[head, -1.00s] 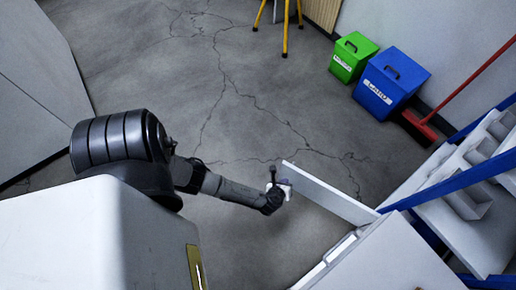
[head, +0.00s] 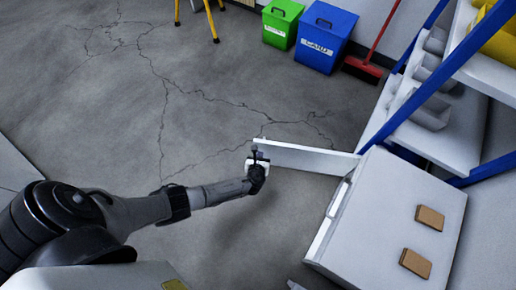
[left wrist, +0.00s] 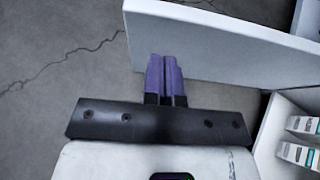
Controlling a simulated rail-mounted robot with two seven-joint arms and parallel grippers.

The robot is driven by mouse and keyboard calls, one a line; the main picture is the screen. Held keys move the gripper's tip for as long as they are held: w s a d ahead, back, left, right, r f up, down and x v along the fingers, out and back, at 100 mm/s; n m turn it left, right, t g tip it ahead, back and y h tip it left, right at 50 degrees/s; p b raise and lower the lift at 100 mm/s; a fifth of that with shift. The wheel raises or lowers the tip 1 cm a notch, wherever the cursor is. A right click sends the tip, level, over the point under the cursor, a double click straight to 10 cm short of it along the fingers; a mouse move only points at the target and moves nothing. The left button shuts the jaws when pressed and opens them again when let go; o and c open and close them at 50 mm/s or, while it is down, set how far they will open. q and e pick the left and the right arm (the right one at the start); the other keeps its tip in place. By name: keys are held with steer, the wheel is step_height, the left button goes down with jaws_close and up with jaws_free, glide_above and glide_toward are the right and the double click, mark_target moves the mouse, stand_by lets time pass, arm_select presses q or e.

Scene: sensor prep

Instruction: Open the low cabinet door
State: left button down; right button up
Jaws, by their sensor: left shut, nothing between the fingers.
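The low cabinet (head: 375,235) stands at the lower right in the head view. Its white door (head: 315,160) stands swung well out from the cabinet front. My left gripper (head: 255,157) is at the door's free end, shut with nothing between the fingers. In the left wrist view, the purple fingers (left wrist: 166,80) are pressed together beside the door panel (left wrist: 235,45) and overlap its lower edge in the picture. I cannot tell whether they touch it. The cabinet's inside (left wrist: 278,125) shows at the right. My right gripper is not in view.
Small labelled boxes (left wrist: 298,154) sit inside the cabinet. Two brown blocks (head: 430,217) lie on its top. A blue-framed shelf (head: 410,110) stands behind it. Green (head: 281,24) and blue (head: 322,40) bins and a red broom (head: 362,69) are at the back. Floor left of the door is clear.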

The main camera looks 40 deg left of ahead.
mark_target(262, 144)
arm_select(q)
steer(key=shift+w+a+b, duration=0.35)
steer(key=shift+w+a, duration=0.2)
steer(key=shift+w, duration=0.35)
steer(key=shift+w+a+b, duration=0.3)
steer(key=shift+w+a, duration=0.25)
steer(key=shift+w, duration=0.3)
steer(key=shift+a, duration=0.15)
